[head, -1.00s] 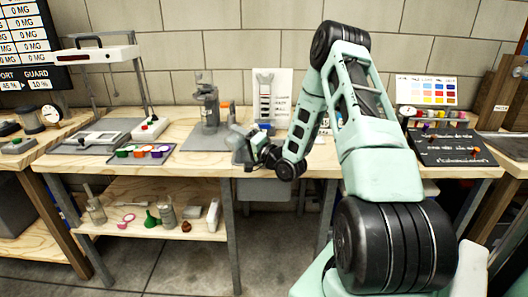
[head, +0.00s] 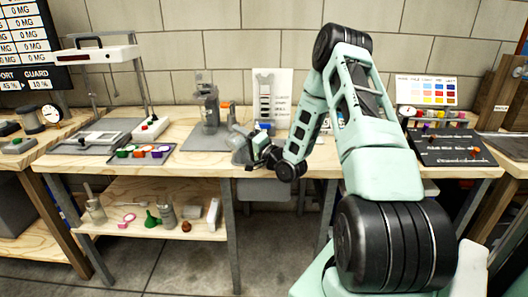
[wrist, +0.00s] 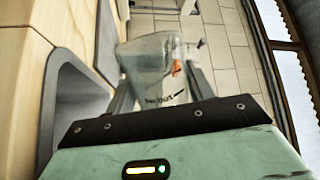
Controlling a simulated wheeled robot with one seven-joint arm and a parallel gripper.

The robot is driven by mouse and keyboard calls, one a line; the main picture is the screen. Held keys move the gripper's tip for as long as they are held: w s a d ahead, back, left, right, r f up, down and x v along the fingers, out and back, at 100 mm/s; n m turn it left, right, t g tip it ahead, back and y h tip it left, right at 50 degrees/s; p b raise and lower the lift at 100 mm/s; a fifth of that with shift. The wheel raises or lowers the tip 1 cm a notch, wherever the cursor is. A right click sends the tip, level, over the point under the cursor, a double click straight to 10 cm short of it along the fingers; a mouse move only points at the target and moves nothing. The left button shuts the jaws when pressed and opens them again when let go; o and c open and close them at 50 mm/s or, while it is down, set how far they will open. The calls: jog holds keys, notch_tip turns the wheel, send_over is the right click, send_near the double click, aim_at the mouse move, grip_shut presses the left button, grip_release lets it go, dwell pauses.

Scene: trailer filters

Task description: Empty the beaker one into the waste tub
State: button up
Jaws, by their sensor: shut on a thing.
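My gripper (head: 250,152) is at the front edge of the middle bench and is shut on a clear beaker (head: 239,150). In the wrist view the beaker (wrist: 152,62) sits between the two fingers, with dark lettering and an orange patch on it. It looks tilted in the head view; I cannot tell what is inside. The grey waste tub (head: 264,190) hangs below the bench front, just under my gripper. In the wrist view a grey hollow that looks like the tub (wrist: 62,100) lies left of the beaker, apart from it. The tub's inside is mostly hidden.
A grey stand (head: 209,108) and a white printed card (head: 268,92) stand at the back of the bench. A tray of coloured cups (head: 140,153) is to the left. The lower shelf holds a green funnel (head: 152,219) and glassware. Floor in front is clear.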

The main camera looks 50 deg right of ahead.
jog(key=shift+d+f+m+h, duration=0.1)
jog(key=shift+d+m+h, duration=0.2)
jog(key=shift+d+m, duration=0.35)
dwell(0.8)
jog(key=shift+d+r+m+p, duration=0.15)
jog(key=shift+r+m+p, duration=0.4)
jog(key=shift+m+p, duration=0.5)
dwell(0.7)
jog(key=shift+d+f+m+h, duration=0.15)
jog(key=shift+m+h, duration=0.1)
jog(key=shift+m, duration=0.3)
jog(key=shift+d+f+m+h, duration=0.15)
jog(key=shift+m+h, duration=0.1)
jog(key=shift+m, duration=0.3)
dwell(0.4)
jog(key=shift+s+d+r+m+h+p, duration=0.1)
jog(key=shift+d+r+m+h+p, duration=0.15)
jog(key=shift+m+p, duration=0.3)
jog(key=shift+d+r+m+h+p, duration=0.1)
jog(key=shift+r+m+h+p, duration=0.05)
jog(key=shift+r+m+p, duration=0.3)
dwell(0.3)
jog(key=shift+d+f+m+h, duration=0.15)
jog(key=shift+d+f+m, duration=0.15)
jog(key=shift+m, duration=0.5)
jog(key=shift+d+f+m+h, duration=0.15)
jog(key=shift+d+f+m, duration=0.15)
jog(key=shift+m, duration=0.5)
dwell(0.4)
